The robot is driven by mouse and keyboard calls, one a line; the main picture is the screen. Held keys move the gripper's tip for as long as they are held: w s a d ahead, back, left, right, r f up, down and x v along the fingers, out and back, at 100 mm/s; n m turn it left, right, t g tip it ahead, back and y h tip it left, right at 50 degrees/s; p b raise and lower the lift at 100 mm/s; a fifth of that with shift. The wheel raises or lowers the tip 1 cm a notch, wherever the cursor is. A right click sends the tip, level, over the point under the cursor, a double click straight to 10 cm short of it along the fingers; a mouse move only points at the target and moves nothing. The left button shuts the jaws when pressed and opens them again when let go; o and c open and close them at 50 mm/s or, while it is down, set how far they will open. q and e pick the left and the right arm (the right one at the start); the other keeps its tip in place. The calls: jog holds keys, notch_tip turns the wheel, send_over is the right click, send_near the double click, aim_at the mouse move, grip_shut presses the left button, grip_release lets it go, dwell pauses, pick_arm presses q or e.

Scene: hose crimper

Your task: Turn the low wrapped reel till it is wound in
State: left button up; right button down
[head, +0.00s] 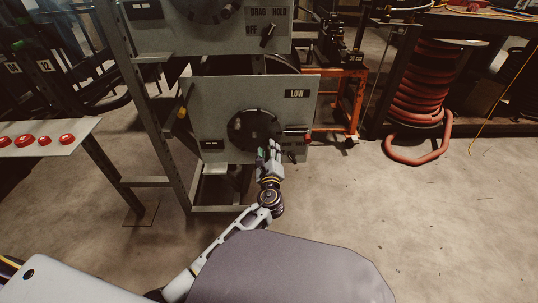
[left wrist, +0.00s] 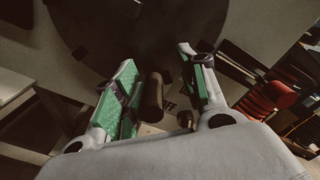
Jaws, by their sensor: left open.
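The low reel's dark round disc (head: 252,126) sits on a grey panel (head: 220,95) marked LOW. In the left wrist view the large dark disc (left wrist: 110,35) fills the top. A dark brown cylindrical handle (left wrist: 153,97) stands out between my left gripper's fingers. My left gripper (head: 268,147) is at the disc's lower right edge. In the left wrist view the gripper (left wrist: 157,58) is open, its green-padded fingers on either side of the handle, with a gap visible on the right. Any contact on the left is unclear. My right gripper is not in view.
A small dark switch (head: 291,156) is just right of my left gripper, below a bar-like part (head: 295,130) on the panel. An upper panel with a DRAG HOLD switch (head: 268,36) is above. Open floor lies right.

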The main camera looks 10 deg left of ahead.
pick_arm(q)
send_near(269, 125)
jog(key=x, duration=0.4)
jog(key=shift+w+a+r, duration=0.2)
jog(key=shift+w, duration=0.2)
jog(key=shift+f, duration=0.1)
